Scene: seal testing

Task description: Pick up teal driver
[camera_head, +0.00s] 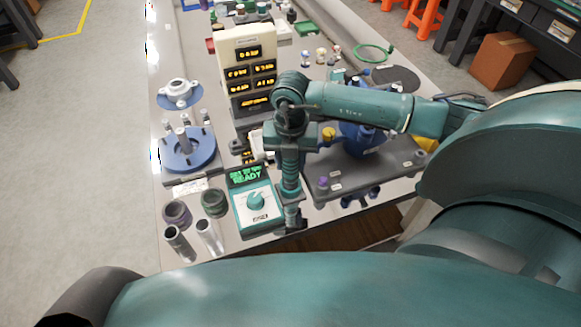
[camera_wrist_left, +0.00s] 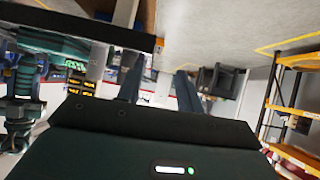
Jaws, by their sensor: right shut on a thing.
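My right gripper (camera_head: 292,218) points down at the front of the bench, just right of the white tester with the green READY display (camera_head: 252,205). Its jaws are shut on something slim. My own wrist mostly hides the held piece, and it is too small to make out clearly; it is consistent with the teal driver. No other teal driver stands out on the bench. My left gripper (camera_wrist_left: 158,88) shows in the left wrist view, with its two fingers apart and nothing between them. It is not visible in the head view.
A blue round fixture (camera_head: 188,150) and metal tubes (camera_head: 208,237) stand left of the tester. A grey tray (camera_head: 378,172) with a blue part lies right of my right wrist. A cream panel with lit labels (camera_head: 249,70) stands behind. In the left wrist view, orange shelving (camera_wrist_left: 285,105) is at right.

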